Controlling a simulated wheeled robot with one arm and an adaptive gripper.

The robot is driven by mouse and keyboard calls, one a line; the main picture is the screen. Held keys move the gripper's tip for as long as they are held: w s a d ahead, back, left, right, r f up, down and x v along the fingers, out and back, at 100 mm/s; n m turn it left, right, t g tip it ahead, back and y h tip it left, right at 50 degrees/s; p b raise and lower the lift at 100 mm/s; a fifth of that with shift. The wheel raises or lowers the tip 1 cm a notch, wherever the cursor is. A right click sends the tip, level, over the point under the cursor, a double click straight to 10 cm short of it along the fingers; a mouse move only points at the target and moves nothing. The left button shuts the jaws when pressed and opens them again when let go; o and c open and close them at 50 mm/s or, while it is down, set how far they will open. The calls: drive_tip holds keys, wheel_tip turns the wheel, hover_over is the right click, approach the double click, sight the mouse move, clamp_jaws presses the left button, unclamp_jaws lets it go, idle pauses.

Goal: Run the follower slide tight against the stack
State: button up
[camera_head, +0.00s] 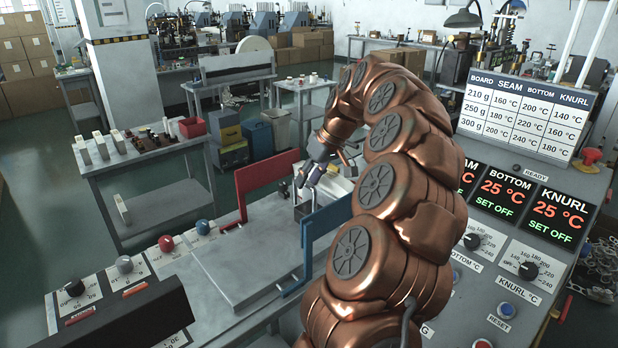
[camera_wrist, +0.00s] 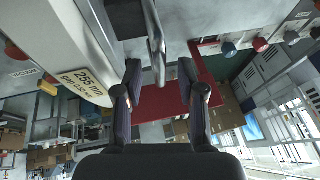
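My gripper (camera_head: 309,178) is over the flat metal bed (camera_head: 255,240), between the red upright guide (camera_head: 268,182) and the blue upright guide (camera_head: 328,222). In the wrist view my gripper (camera_wrist: 160,72) is open, with a finger on either side of a grey metal bar (camera_wrist: 155,45). The bar may be part of the follower slide; I cannot tell whether the fingers touch it. A pale body with a "255 mm" label (camera_wrist: 80,83) stands to the left of the fingers, perhaps the stack. The arm hides much of this area in the head view.
The control panel with red and green displays (camera_head: 501,199) is at the right. Red (camera_head: 166,243) and blue (camera_head: 202,227) knobs line the bed's left side. A side table (camera_head: 140,155) stands beyond.

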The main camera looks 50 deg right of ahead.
drive_tip(key=v, duration=1.2)
idle(0.3)
drive_tip(key=shift+a, duration=0.15)
idle(0.4)
